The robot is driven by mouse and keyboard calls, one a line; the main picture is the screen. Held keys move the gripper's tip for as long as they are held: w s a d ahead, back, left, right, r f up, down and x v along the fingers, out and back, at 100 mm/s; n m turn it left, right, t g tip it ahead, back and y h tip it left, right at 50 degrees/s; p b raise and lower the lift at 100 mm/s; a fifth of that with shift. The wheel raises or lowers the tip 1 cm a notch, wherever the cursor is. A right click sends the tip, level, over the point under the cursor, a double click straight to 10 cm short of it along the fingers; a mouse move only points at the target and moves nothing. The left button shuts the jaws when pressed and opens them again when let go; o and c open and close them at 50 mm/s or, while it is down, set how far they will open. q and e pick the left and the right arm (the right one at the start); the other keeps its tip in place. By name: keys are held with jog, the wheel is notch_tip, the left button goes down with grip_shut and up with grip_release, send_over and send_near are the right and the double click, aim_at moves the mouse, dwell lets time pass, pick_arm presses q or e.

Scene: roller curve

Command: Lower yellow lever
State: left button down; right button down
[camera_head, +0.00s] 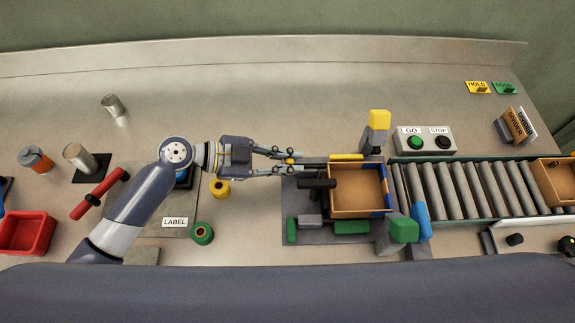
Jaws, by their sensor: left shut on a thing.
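My left gripper (289,161) comes in from the left with its fingertips closed around a small yellow piece. This piece appears to be the end of the yellow lever, a thin bar running right along the back of the open cardboard box (358,190). A yellow strip (346,157) shows further along that bar. The fingers hide much of the held end, and its exact height is hard to tell. A yellow block (379,118) stands on a grey post behind the box's right corner. My right gripper is not in view.
A roller conveyor (460,188) runs right from the box, with another box (555,178) on it. A GO/STOP button panel (425,141) sits behind it. The back centre table is clear.

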pick_arm(q)
jog(key=w+n+b, duration=0.1)
jog(key=n+g+b, duration=0.1)
jog(key=b, duration=0.1)
jog(key=shift+w+f+n+g, duration=0.15)
jog(key=shift+w+n+g, duration=0.15)
jog(key=shift+w, duration=0.05)
jog(key=n+g+b, duration=0.1)
jog(key=w+n+g+b, duration=0.1)
jog(key=shift+w+f+b, duration=0.2)
jog(key=shift+f+b, duration=0.05)
jog(key=shift+b, duration=0.05)
jog(key=n+b, duration=0.1)
jog(key=w+n+g+b, duration=0.1)
jog(key=shift+f+n+h, duration=0.3)
jog(key=shift+f+n, duration=0.1)
jog(key=shift+w+f+n+g+b, duration=0.2)
jog(key=shift+n+g+b, duration=0.2)
jog(key=shift+n+b, duration=0.15)
jog(key=shift+w+f+n+g+b, duration=0.2)
jog(key=shift+n+g+b, duration=0.2)
jog(key=shift+n+b, duration=0.15)
jog(key=shift+h, duration=0.3)
jog(key=c, duration=1.8)
grip_release()
jog(key=shift+c, duration=0.2)
jog(key=shift+a, duration=0.15)
